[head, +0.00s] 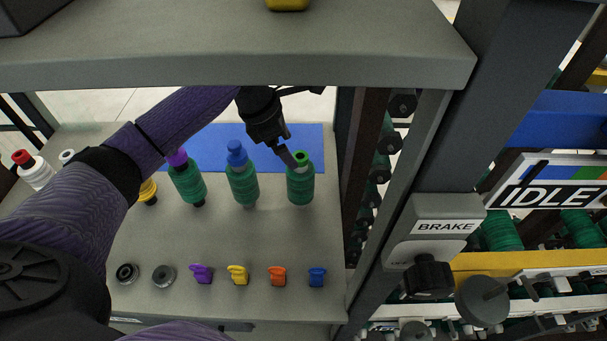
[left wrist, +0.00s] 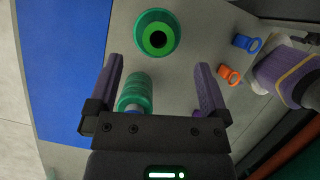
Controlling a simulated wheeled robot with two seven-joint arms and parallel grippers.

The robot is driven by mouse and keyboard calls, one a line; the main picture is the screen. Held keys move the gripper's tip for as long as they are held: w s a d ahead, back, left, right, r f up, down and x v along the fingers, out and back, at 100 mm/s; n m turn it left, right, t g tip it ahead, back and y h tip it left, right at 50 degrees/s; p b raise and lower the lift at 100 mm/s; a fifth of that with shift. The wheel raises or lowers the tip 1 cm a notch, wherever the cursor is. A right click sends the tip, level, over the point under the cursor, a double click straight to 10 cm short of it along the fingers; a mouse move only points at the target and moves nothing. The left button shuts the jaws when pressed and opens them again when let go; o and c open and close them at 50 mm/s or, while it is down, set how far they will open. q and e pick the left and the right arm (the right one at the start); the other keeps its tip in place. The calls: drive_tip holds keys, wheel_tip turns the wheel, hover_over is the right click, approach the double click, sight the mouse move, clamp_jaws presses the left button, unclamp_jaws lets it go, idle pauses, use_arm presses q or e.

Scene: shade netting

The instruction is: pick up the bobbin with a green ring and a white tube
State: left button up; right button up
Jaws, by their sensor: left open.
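The bobbin with a green ring (head: 300,186) stands upright at the right end of the row, wound in green; a small greyish patch of tube shows at its top. My left gripper (head: 289,156) is at its top left, fingers angled down towards the ring. In the left wrist view the left gripper (left wrist: 160,88) is open. One green-wound bobbin (left wrist: 157,38) with a dark hole is beyond the fingertips. Another (left wrist: 135,92), with a pale band, shows between the fingers, nearer the left one; I cannot tell whether it is touched. My right gripper is not in view.
A blue-topped bobbin (head: 242,184) and a purple-topped bobbin (head: 187,183) stand to the left. Coloured clips, including an orange one (head: 277,277), line the table front. A grey shelf (head: 230,55) overhangs the back; a post (head: 400,180) stands right.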

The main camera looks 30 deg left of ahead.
sight(305, 168)
use_arm(q)
drive_tip(key=b+x, duration=0.3)
drive_tip(key=x, duration=0.5)
drive_tip(key=shift+w+d+b, duration=0.1)
drive_tip(key=shift+d+b, duration=0.1)
drive_tip(key=shift+b, duration=0.1)
clamp_jaws()
